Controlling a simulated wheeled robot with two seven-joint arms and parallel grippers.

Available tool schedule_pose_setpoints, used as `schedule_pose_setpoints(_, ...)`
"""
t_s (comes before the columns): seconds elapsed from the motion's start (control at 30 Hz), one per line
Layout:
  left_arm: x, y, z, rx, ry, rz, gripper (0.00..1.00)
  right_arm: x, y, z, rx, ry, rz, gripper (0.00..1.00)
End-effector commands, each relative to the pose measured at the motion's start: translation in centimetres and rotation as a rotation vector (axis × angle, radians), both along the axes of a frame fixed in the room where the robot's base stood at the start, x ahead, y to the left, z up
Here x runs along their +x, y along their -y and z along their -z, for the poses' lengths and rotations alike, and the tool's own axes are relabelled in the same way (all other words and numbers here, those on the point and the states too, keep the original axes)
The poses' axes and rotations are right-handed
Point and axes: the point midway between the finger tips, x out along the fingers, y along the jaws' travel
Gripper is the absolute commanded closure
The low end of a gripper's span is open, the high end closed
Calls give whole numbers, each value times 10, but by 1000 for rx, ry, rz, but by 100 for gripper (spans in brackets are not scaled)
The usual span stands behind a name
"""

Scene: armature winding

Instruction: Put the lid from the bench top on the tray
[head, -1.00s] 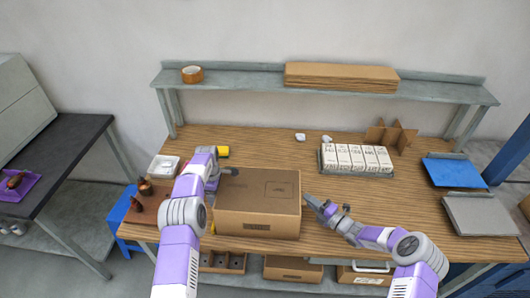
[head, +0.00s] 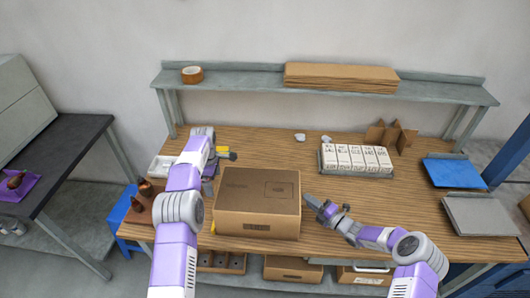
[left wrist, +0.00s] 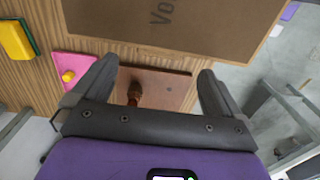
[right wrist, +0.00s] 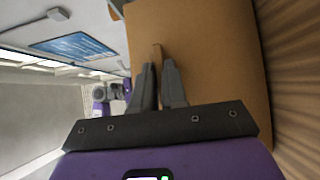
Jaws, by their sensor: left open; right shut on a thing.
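A large brown cardboard box shape (head: 257,199), which looks like the lid, sits closed side up on the bench front. The left wrist view shows its printed top (left wrist: 170,22). My right gripper (head: 314,203) is at its right side; in the right wrist view the fingers (right wrist: 159,66) are shut on a thin tan edge or tab of it. A grey tray (head: 392,174) holding several white cartons stands farther back right. I cannot tell which tray is meant.
A shelf (head: 250,80) spans the back. Cardboard dividers (head: 390,136), a blue panel (head: 453,172) and a grey panel (head: 483,215) are at right. A white bin (head: 162,167) and a brown board with dark parts (head: 146,203) are at left. The bench middle is mostly clear.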

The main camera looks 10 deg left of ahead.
Motion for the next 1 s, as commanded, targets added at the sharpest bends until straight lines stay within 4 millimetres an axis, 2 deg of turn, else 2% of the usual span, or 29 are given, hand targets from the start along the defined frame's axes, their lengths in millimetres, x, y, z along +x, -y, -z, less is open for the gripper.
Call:
schedule_pose_setpoints(0.03,0,0,-11,0,3,0,0,0,0,-2,2,2,1,100)
schedule_pose_setpoints(0.2,0,0,-33,0,0,-1,0,1,0,-6,2,2,1,100)
schedule_pose_setpoints(0.57,0,0,-40,0,-1,-1,0,1,0,-6,2,2,1,100)
schedule_pose_setpoints(0.6,0,0,-40,0,-1,-1,0,1,0,-6,2,2,1,85)
schedule_pose_setpoints(0.77,0,0,-40,0,-1,-1,0,1,0,-6,2,2,1,60)
schedule_pose_setpoints(1.0,0,0,-39,0,-1,-1,0,0,0,-6,2,1,1,58)
